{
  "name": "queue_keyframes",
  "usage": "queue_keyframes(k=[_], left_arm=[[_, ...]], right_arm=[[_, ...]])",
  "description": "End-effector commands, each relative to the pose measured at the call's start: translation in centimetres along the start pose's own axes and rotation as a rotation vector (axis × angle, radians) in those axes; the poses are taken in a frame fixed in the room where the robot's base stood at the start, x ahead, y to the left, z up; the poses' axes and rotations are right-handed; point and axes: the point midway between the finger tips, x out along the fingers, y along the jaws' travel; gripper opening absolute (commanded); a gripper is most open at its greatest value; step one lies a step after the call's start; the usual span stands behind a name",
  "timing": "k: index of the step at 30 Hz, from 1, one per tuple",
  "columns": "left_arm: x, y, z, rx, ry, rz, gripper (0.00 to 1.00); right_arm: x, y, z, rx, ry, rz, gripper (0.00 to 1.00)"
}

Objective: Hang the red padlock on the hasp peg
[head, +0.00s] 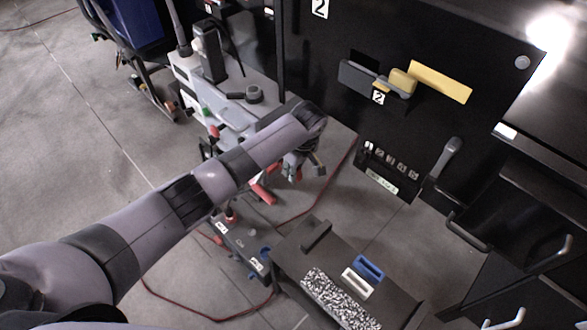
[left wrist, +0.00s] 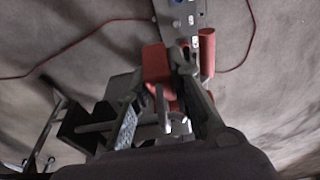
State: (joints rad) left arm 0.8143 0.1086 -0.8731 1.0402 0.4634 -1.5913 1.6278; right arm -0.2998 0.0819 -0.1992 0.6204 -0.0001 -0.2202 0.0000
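My left gripper (head: 303,168) hangs near the middle of the head view, over the floor beside a grey cart-like unit. In the left wrist view its fingers (left wrist: 160,80) reach up the middle, with a gap between them. A red block (left wrist: 156,63), possibly the padlock, shows at the fingertips. I cannot tell whether it is gripped or lies beyond them. A red cylinder (left wrist: 207,50) stands just right of the fingers. A long red piece (head: 263,192) shows below the gripper in the head view. I cannot make out the hasp peg. My right gripper is not in view.
The grey unit (head: 190,70) carries black parts on top. A black cabinet panel (head: 325,75) with a yellow bar (head: 440,80) stands at right. A dark bench (head: 290,265) with blue and white pieces is below. A red cable (head: 150,290) crosses the floor.

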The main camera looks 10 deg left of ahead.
Motion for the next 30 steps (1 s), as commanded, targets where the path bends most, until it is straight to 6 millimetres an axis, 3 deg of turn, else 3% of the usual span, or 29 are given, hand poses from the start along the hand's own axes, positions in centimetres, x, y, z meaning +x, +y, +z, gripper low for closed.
queue_keyframes(k=[10, 20, 26, 30], left_arm=[[-0.1, 0.1, 0.1, 0.001, -0.001, 0.004, 0.43], [-0.2, 0.1, 0.1, 0.001, -0.001, 0.002, 0.43], [-2.8, 0.1, 0.0, 0.001, -0.001, 0.006, 0.43], [-5.9, 0.2, 0.1, 0.001, -0.001, 0.008, 0.43]], right_arm=[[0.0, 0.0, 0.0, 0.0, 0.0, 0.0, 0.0], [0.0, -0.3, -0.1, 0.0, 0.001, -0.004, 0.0], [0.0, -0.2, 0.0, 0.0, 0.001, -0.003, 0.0], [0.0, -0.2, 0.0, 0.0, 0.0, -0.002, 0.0]])
